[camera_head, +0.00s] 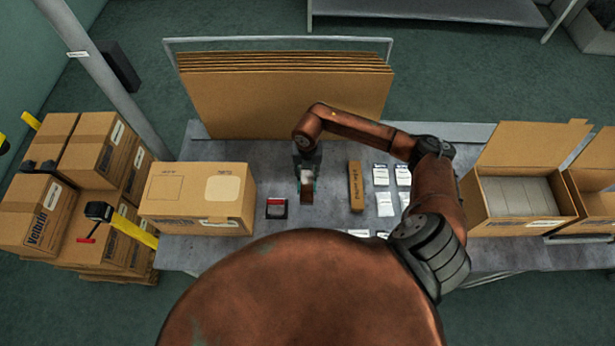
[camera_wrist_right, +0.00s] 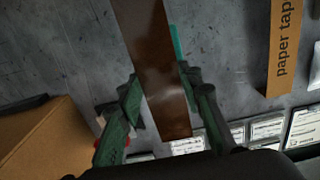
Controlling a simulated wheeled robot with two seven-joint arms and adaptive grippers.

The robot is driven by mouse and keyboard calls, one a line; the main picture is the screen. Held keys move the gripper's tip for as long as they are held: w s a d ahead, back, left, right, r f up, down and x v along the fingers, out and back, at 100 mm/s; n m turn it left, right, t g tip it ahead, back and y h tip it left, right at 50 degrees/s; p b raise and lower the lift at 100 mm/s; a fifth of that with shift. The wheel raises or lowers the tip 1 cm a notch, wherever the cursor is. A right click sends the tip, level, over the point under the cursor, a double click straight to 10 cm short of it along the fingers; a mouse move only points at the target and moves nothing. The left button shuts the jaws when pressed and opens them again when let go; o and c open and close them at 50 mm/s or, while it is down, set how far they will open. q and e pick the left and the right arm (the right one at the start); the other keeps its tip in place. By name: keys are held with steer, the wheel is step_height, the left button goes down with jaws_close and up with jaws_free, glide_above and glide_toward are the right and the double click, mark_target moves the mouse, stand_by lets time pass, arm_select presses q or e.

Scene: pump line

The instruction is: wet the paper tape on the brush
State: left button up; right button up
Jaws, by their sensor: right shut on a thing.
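A strip of brown paper tape (camera_head: 307,196) is in my right gripper (camera_head: 306,178), over the middle of the grey table. In the right wrist view the tape (camera_wrist_right: 150,50) runs between the two green-edged fingers of the gripper (camera_wrist_right: 160,95), which are shut on it. A small black and red unit with a pale top (camera_head: 277,208), which looks like the wetting brush, sits just left of and nearer than the gripper. The tape appears apart from it. A long brown box (camera_head: 355,185) lettered "paper tape" in the wrist view (camera_wrist_right: 284,45) lies to the right. My left gripper is not in view.
A closed carton (camera_head: 198,198) stands left on the table (camera_head: 335,215). Flat cardboard sheets (camera_head: 285,88) stand in a rack behind. Several small white packets (camera_head: 385,204) lie right of the tape box. An open carton (camera_head: 515,195) stands farther right. Stacked boxes (camera_head: 95,150) are at far left.

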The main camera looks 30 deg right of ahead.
steer(key=shift+w+d, duration=0.1)
steer(key=shift+w, duration=0.05)
steer(key=shift+w+d+b, duration=0.45)
steer(key=shift+w, duration=0.25)
steer(key=shift+w+d+b, duration=0.4)
steer(key=shift+w, duration=0.25)
steer(key=shift+r, duration=0.2)
steer(key=shift+r+p, duration=2.25)
steer(key=shift+r, duration=1.15)
